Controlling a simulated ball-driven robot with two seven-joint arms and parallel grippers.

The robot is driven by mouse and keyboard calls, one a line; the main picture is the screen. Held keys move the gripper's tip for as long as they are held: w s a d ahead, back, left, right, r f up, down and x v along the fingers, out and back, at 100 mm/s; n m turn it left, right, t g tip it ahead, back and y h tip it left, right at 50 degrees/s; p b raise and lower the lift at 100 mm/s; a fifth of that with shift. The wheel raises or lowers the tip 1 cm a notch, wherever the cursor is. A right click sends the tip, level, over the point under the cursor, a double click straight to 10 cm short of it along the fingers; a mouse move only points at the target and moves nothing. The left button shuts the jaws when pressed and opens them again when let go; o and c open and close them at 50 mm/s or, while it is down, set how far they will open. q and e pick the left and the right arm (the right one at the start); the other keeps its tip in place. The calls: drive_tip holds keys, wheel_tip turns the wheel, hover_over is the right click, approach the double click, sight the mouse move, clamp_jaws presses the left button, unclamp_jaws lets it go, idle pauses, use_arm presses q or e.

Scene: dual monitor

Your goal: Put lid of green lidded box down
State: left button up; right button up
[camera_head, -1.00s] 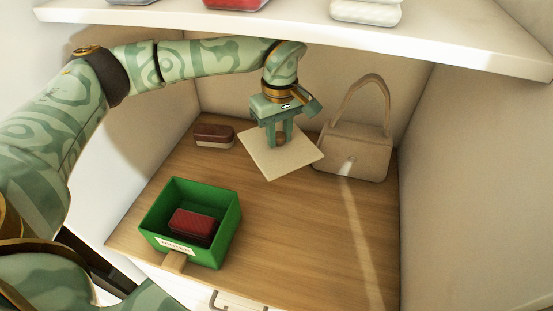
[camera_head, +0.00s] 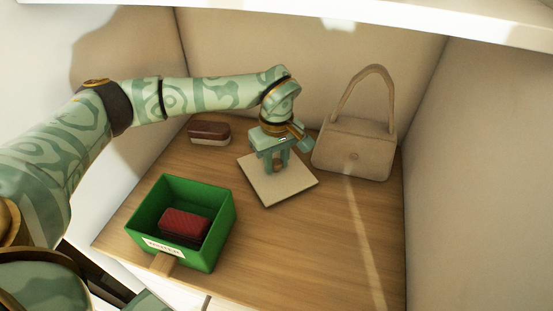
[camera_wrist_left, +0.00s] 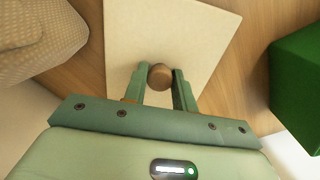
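The lid (camera_head: 262,186) is a flat, pale square board with a round brown knob. It lies level on or just above the wooden surface, and any small gap is hard to tell. My left gripper (camera_head: 277,167) is above it, fingers pointing down, shut on the knob. In the left wrist view the knob (camera_wrist_left: 160,76) sits between the fingertips. The green box (camera_head: 219,233) stands without its lid at the front left, with a red case (camera_head: 185,224) inside; its side also shows in the left wrist view (camera_wrist_left: 300,85). My right gripper is not in view.
A beige handbag (camera_head: 353,151) stands close to the right of the lid. A brown and white case (camera_head: 209,132) lies at the back left. A shelf (camera_head: 430,22) hangs above. The wooden surface (camera_head: 310,240) in front and to the right is clear.

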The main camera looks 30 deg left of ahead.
sight(277, 162)
use_arm(q)
drive_tip(key=o, duration=0.3)
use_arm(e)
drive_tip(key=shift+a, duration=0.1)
use_arm(q)
wheel_tip(277, 162, up, 12)
drive_tip(key=p, duration=0.4)
drive_tip(key=shift+r, duration=0.15)
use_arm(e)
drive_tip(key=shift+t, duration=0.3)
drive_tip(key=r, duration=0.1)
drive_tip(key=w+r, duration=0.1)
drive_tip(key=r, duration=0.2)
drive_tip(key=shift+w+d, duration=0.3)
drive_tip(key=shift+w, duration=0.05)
